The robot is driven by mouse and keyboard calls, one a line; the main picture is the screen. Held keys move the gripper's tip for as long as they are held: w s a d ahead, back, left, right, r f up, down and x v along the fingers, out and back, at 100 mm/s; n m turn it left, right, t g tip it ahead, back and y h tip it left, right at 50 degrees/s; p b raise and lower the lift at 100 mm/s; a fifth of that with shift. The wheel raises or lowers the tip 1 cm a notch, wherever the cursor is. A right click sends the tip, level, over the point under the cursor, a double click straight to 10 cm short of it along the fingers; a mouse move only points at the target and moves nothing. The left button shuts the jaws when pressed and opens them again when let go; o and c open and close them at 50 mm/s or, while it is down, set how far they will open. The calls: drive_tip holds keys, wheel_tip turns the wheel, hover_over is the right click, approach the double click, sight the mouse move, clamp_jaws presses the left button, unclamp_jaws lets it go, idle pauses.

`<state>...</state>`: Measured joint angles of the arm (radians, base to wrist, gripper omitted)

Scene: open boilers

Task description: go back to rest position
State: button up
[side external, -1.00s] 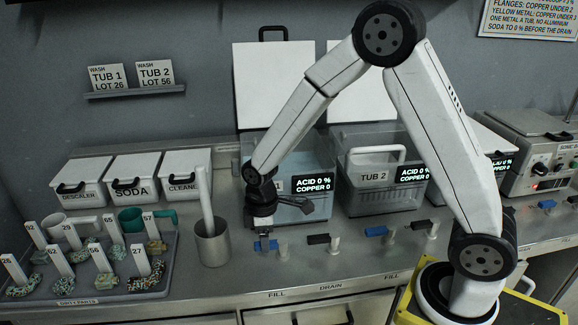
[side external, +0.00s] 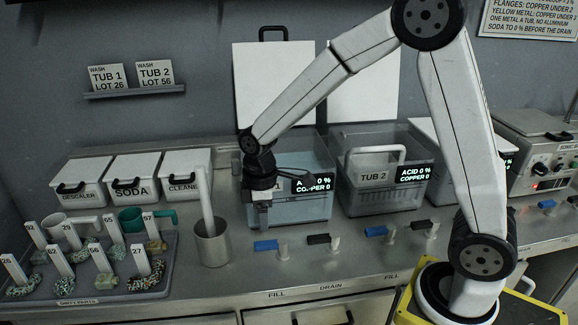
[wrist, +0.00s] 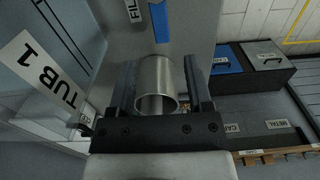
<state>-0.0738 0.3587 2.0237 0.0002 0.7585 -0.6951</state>
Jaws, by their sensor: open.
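My gripper (side external: 262,208) is open and points down above the front edge of the bench, just in front of tub 1 (side external: 305,212). It stands above the blue fill handle (side external: 266,246), apart from it. In the wrist view my two fingers (wrist: 160,65) are spread, with a hollow metal cylinder (wrist: 157,82) showing between them; I cannot tell its distance. The blue handle also shows in the wrist view (wrist: 160,20). Tub 1 is open and holds bluish liquid. Its display is partly covered by my wrist.
A steel cup (side external: 212,248) with a pale upright handle stands left of my gripper. The dirty-parts tray (side external: 110,298) holds several tagged parts. Tub 2 (side external: 380,200) stands to the right. Several valve handles line the bench front. Space above the bench is clear.

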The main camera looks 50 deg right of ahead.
drive_tip(key=shift+s, duration=0.1)
drive_tip(key=s+d+m+t, duration=0.2)
drive_tip(key=s+d+m, duration=0.1)
drive_tip(key=s+m, duration=0.5)
drive_tip(key=s, duration=0.3)
drive_tip(key=shift+f+m+t, duration=0.3)
drive_tip(key=shift+f+m, duration=0.05)
drive_tip(key=shift+m, duration=0.05)
idle(1.1)
